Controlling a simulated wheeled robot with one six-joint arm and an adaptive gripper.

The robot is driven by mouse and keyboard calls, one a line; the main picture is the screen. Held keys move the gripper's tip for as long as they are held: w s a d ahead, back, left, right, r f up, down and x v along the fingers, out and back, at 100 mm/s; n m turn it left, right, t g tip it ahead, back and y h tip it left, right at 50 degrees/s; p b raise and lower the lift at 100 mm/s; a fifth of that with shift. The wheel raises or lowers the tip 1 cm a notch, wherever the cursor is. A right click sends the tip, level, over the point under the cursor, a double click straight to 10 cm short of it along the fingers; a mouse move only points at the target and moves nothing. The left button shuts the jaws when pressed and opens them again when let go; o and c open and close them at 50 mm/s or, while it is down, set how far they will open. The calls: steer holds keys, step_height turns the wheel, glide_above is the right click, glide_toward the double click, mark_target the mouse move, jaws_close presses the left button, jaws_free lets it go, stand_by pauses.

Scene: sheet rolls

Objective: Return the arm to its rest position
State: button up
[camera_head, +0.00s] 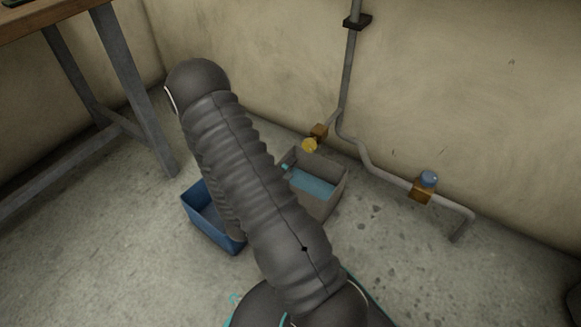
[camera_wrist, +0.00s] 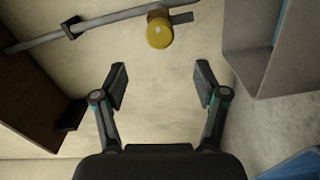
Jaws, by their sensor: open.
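My arm stretches across the middle of the head view, rising from the bottom edge toward the upper left, in a dark ribbed sleeve. The head view does not show my gripper's fingers. In the wrist view my gripper (camera_wrist: 160,85) is open, its two fingers wide apart with nothing between them. Beyond the fingers is a pale plain surface. A yellow round knob on the pipe (camera_wrist: 159,30) shows above the fingertips, apart from them. The same yellow knob (camera_head: 309,145) is right of my arm in the head view.
A blue bin (camera_head: 213,233) stands on the floor, partly behind my arm. A grey bin (camera_head: 331,203) with blue inside stands right of it. A pipe (camera_head: 352,80) with a blue knob (camera_head: 428,178) runs along the wall. A table (camera_head: 135,85) stands left. Floor at right is clear.

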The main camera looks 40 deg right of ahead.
stand_by(0.5)
steer(key=s+d+f+n+g, duration=0.2)
steer(key=s+n+g, duration=0.1)
steer(key=s+g, duration=0.4)
steer(key=s+a+r+m+g+y+p, duration=0.2)
steer(key=s+a+r+g+y, duration=0.35)
steer(key=s, duration=0.35)
steer(key=w+a+r+m+t+y+p, duration=0.1)
steer(key=a+r+t+y+p, duration=0.15)
steer(key=a+r+y, duration=0.4)
steer(key=w+a+r+m+t+y+p, duration=0.1)
steer(key=a+r+t+y+p, duration=0.15)
steer(key=a+r, duration=0.65)
step_height(320, 180, up, 19)
steer(key=s+m+t+y+p, duration=0.1)
steer(key=s+t+y+p, duration=0.1)
steer(key=t, duration=0.4)
steer(key=shift+s+a+m+p, duration=0.15)
steer(key=shift+s+m+p, duration=0.2)
steer(key=shift+p, duration=0.55)
